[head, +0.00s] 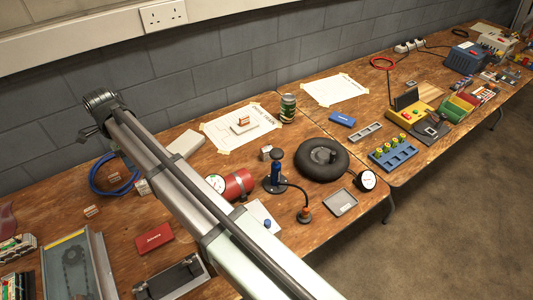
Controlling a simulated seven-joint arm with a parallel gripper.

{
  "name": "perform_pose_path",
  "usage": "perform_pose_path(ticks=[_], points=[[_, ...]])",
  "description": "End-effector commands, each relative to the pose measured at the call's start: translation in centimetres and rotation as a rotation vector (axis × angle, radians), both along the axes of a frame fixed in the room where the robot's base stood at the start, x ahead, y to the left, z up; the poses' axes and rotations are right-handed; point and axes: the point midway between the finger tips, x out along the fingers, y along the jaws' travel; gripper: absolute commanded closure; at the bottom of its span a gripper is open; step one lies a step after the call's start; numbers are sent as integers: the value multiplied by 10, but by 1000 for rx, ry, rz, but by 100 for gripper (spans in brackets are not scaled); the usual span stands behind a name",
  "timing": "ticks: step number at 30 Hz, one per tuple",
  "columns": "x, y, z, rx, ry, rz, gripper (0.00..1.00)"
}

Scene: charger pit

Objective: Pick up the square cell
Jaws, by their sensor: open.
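My arm reaches from the bottom edge to the upper left. My gripper (88,132) is at its far end and looks small and dark. It is open, with nothing seen between its fingers. Which object is the square cell is not clear at this size. A small silvery block (267,153) stands beside the blue hand pump, well to the right of my gripper. Another small block, white and reddish (91,211), lies on the bench below my gripper. A blue tray (392,153) with several yellow-topped round pieces stands at the right. My arm hides part of the bench.
A black wheel (337,165), a blue pump (275,172) and a red cylinder (238,184) crowd the middle. A metal tray (97,262) and a red case (154,237) lie at the front left. A green can (288,108) stands at the back. The wall borders the bench behind.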

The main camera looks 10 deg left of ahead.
Motion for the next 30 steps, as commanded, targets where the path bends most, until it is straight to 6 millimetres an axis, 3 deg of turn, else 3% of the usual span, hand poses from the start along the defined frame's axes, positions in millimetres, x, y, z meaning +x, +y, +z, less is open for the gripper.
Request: perform_pose_path(ticks=[10,14,20,24,30], points=[[0,0,0,0,0,0,38],[11,-7,0,0,0,-16,38],[72,-48,2,1,-1,-107,38],[126,-93,5,6,-4,-194,38],[190,-170,10,11,-9,-318,38]])
